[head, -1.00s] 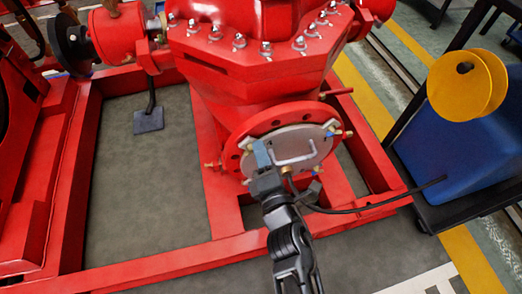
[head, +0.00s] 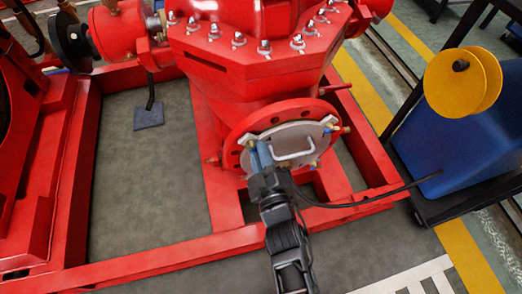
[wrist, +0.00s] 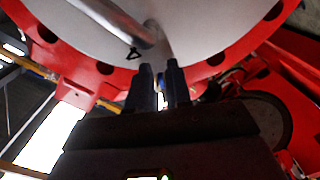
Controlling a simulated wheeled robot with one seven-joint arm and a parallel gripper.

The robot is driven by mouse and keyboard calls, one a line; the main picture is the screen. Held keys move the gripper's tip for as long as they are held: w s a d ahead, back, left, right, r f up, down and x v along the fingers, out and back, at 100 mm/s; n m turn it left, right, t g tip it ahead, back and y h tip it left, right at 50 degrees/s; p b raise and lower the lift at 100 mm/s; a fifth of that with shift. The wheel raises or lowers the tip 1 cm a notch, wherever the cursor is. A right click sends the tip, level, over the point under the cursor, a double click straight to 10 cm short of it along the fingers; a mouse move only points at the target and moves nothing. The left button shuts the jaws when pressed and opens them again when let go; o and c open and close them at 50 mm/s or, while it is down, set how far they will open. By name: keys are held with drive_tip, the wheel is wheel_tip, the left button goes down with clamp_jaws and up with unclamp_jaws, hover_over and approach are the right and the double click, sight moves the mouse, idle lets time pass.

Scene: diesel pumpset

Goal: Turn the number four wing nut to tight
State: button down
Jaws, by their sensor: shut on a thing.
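The round grey cover (head: 284,136) with a U-shaped handle (head: 295,153) sits on the red flange (head: 236,133) of the pump. My gripper (head: 260,154) reaches the cover's lower left edge and hides part of the rim. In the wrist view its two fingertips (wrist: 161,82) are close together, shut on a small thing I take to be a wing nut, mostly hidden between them. A small black mark (wrist: 133,53), perhaps a 4, is printed on the cover just above the fingers.
A red stud (head: 336,88) sticks out above the flange, at its right. Red frame beams (head: 170,258) surround the pump. A black cable runs right from my wrist area. A blue box with a yellow reel (head: 452,85) stands on a dark cart at the right.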

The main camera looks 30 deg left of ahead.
sight(247, 145)
drive_tip(key=m+p, duration=0.1)
drive_tip(key=m, duration=0.7)
drive_tip(key=s+a+r+m+p, duration=0.1)
drive_tip(key=m+p, duration=0.1)
drive_tip(key=m, duration=0.6)
drive_tip(key=s+a+m+p, duration=0.1)
drive_tip(key=m+p, duration=0.1)
drive_tip(key=m, duration=0.7)
drive_tip(key=shift+a+r, duration=0.15)
drive_tip(key=shift+r, duration=0.15)
drive_tip(key=shift+w+r+m, duration=0.1)
drive_tip(key=shift+r+m, duration=0.05)
drive_tip(key=shift+m, duration=0.75)
drive_tip(key=c, duration=1.3)
unclamp_jaws()
drive_tip(key=shift+f, duration=0.2)
drive_tip(key=shift+s+p, duration=0.25)
drive_tip(key=shift+p, duration=0.05)
